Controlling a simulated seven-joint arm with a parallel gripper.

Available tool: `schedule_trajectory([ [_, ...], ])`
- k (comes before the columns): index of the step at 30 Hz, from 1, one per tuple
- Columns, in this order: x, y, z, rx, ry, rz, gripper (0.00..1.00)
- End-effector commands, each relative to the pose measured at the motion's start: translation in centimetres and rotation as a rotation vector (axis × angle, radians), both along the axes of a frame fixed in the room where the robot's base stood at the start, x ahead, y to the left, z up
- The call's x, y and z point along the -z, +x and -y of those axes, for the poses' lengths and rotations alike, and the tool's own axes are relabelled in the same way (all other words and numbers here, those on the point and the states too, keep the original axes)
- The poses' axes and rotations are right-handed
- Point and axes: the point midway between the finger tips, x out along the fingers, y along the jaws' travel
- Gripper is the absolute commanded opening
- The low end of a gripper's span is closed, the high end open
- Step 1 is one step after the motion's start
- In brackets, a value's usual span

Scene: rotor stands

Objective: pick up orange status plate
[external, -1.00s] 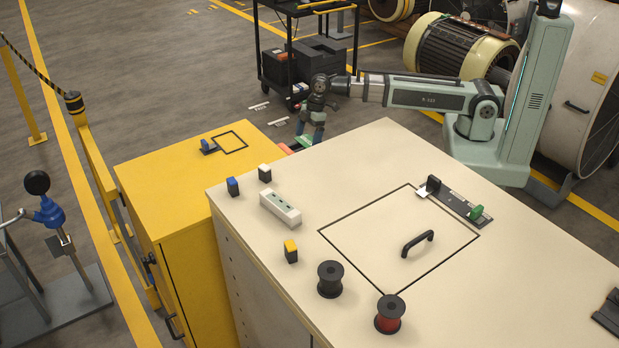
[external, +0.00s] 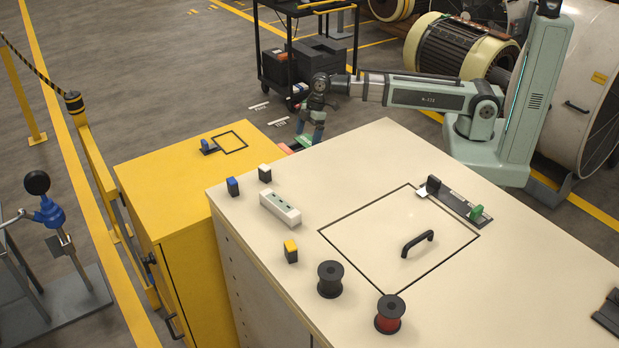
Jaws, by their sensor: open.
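An orange-red plate (external: 286,149), likely the orange status plate, shows as a small sliver behind the far left edge of the cream cabinet top. A green plate (external: 304,140) shows beside it, to its right. My gripper (external: 311,138) points down over this spot behind the cabinet, close to the green plate and right of the orange one. Its jaws are open and small in the picture. The lower part of this area is hidden by the cabinet, and I cannot tell whether the fingers touch anything.
The cream cabinet top (external: 360,160) holds a black handle (external: 417,243), a white block (external: 280,208), two spools (external: 330,279) and small coloured blocks. A yellow cabinet (external: 170,185) stands to the left. A black cart (external: 306,60) stands behind my gripper.

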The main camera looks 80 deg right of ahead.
Motion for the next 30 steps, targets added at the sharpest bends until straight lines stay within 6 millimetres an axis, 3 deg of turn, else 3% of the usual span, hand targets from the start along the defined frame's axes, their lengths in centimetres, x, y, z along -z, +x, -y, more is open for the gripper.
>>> schedule_trajectory([
  [9,-1.9,7.5,2.9,0.045,-0.032,0.009,1.00],
  [12,-2.2,9.1,3.7,0.122,-0.042,-0.022,1.00],
  [23,-2.6,11.7,5.0,0.497,-0.043,-0.133,1.00],
  [30,-2.6,12.0,5.8,0.915,-0.039,-0.224,1.00],
])
